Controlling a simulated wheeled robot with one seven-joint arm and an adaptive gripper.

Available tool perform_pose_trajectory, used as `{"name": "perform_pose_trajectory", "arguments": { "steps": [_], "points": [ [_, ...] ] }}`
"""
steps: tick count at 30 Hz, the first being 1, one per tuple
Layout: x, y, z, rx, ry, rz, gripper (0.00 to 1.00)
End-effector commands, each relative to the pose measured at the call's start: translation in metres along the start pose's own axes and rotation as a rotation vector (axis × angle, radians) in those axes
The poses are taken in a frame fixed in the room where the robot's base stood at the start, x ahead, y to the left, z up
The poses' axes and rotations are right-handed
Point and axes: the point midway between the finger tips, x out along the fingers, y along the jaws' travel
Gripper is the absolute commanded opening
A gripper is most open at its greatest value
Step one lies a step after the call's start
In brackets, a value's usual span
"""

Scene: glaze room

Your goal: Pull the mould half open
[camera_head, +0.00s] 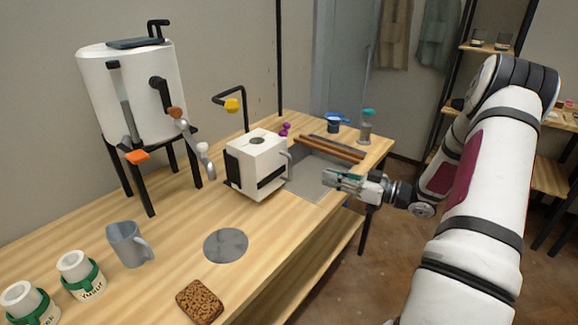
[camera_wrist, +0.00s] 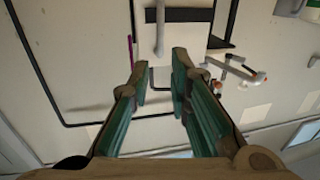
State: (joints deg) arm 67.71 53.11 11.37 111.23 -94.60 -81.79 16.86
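The white plaster mould (camera_head: 262,160) stands upright on the wooden table, with a black band round it and a round hole in its top. A grey handle (camera_head: 290,163) sticks out from its right side. In the wrist view, a grey bar that looks like this handle (camera_wrist: 160,32) hangs just beyond the fingertips, with part of the mould (camera_wrist: 186,5) at the top edge. My gripper (camera_head: 330,178) is to the right of the handle, apart from it. In the wrist view my gripper (camera_wrist: 161,68) has its teal-padded fingers spread with nothing between them.
A grey plate (camera_head: 318,186) lies under my gripper, with brown bars (camera_head: 331,147) behind it. A white tank (camera_head: 132,92) on a black stand is at left.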

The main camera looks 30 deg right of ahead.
Motion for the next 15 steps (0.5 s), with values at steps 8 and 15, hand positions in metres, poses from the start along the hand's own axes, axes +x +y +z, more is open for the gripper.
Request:
{"name": "perform_pose_trajectory", "arguments": {
  "steps": [8,15],
  "points": [
    [0.034,-0.002,0.0,0.001,0.005,-0.007,0.18],
    [0.082,-0.001,0.0,-0.001,0.004,-0.006,0.18]
  ]
}}
